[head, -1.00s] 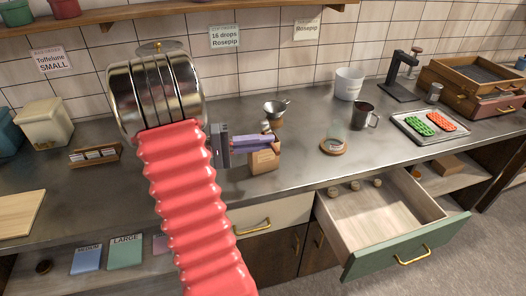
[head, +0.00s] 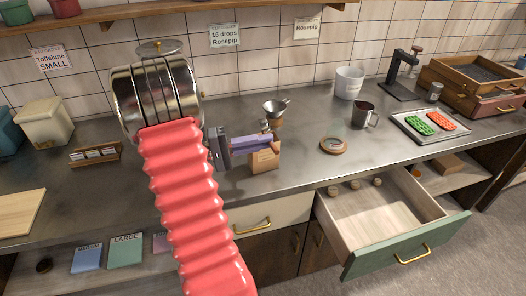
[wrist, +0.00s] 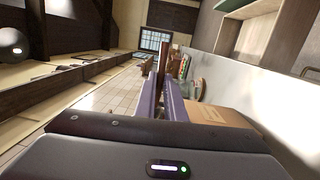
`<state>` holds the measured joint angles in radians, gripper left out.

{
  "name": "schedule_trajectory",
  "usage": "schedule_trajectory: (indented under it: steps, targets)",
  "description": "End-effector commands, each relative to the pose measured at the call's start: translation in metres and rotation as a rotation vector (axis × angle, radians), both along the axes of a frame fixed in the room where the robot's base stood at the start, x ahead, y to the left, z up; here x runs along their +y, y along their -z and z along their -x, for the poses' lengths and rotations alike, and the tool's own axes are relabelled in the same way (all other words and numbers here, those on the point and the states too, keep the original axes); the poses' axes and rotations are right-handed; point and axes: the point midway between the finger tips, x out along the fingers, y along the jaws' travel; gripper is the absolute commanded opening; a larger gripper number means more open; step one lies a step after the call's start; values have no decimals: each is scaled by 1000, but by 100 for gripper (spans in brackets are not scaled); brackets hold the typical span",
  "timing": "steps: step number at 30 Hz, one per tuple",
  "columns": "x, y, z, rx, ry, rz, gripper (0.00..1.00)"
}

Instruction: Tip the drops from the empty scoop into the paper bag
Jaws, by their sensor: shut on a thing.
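The brown paper bag (head: 264,160) stands on the steel counter, and my gripper (head: 272,143) is in front of its upper part, partly hiding it. In the wrist view the bag (wrist: 215,113) is just right of my purple fingers (wrist: 172,88). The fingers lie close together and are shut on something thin. I take it to be the scoop, but its shape is mostly hidden. A small piece shows just above the fingers in the head view. I cannot tell whether drops are in it or whether the mouth of the bag is clear.
An open drawer (head: 385,205) juts out below.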

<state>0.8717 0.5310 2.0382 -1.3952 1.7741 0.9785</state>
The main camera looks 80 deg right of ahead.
Motion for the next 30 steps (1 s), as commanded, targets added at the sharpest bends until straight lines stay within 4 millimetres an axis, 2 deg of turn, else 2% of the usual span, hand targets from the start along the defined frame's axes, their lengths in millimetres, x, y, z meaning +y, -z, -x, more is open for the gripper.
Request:
schedule_trajectory:
  steps: [30]
  targets:
    - [1,2,-2,67,1,36,0]
